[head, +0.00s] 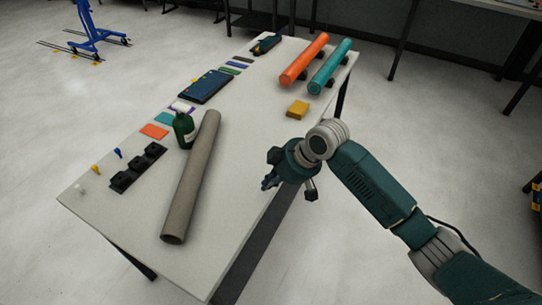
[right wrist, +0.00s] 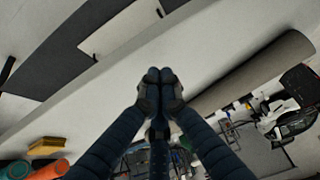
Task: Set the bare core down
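The bare core (head: 195,175), a long grey-brown tube, lies lengthwise on the white table (head: 235,185), its open end toward the near edge. It shows at the right of the right wrist view (right wrist: 250,75). My right gripper (head: 268,183) is over the table's right edge, to the right of the core and apart from it. In the right wrist view its fingertips (right wrist: 159,76) meet with nothing visible between them. My left gripper is in neither view.
An orange roll (head: 304,60) and a teal roll (head: 330,66) lie at the far end, with a yellow block (head: 298,109) nearer. The table's middle is clear.

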